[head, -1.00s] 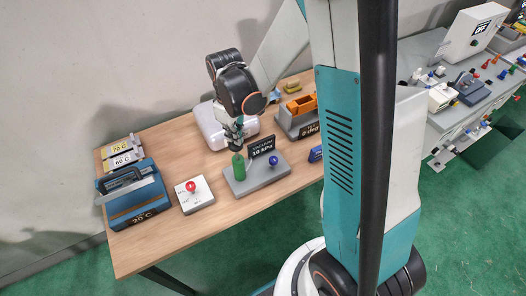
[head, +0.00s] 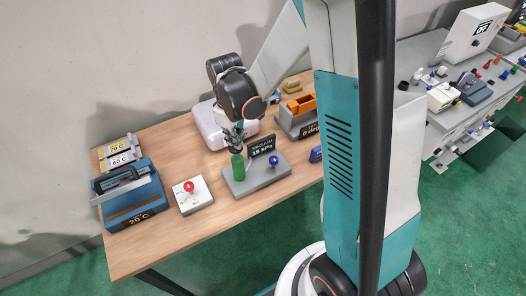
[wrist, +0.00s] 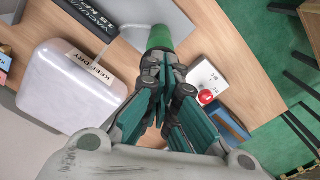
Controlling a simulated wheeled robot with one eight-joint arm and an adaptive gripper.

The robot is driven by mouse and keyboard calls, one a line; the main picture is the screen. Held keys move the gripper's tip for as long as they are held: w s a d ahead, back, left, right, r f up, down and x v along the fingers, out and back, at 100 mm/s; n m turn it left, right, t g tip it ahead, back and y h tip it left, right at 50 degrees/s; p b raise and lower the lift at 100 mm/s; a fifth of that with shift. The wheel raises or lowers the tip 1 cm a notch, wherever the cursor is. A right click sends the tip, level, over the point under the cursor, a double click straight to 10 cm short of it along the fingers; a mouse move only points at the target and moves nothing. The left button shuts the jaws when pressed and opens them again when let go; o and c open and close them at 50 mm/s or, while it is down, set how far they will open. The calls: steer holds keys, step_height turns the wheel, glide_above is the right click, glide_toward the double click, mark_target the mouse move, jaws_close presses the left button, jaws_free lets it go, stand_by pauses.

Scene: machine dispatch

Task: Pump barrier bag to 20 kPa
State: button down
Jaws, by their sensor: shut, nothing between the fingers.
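The pump is a grey base (head: 262,186) with a green cylindrical handle (head: 238,167), a blue knob (head: 273,160) and a black sign (head: 262,146) reading VACUUM 15 kPa. My gripper (head: 236,151) is shut and empty, pointing down at the top of the green handle. In the wrist view its closed fingers (wrist: 163,62) overlap the near end of the green handle (wrist: 160,37); I cannot tell whether they touch. The white barrier bag (wrist: 62,100), with a KEEP DRY label, lies behind the pump; in the head view (head: 211,132) my gripper partly hides it.
A white box with a red button (head: 188,186) is left of the pump. A blue sealer-like machine (head: 130,200) marked 20 C stands farther left, with 60 C and 70 C plates (head: 120,155) behind. A grey unit with an orange part (head: 300,103) stands at the right.

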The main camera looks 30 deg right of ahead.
steer(key=shift+f, duration=0.3)
steer(key=shift+r, duration=0.2)
steer(key=shift+r+p, duration=2)
steer(key=shift+r, duration=1.4)
steer(key=shift+s+f+b, duration=0.1)
steer(key=shift+b, duration=0.3)
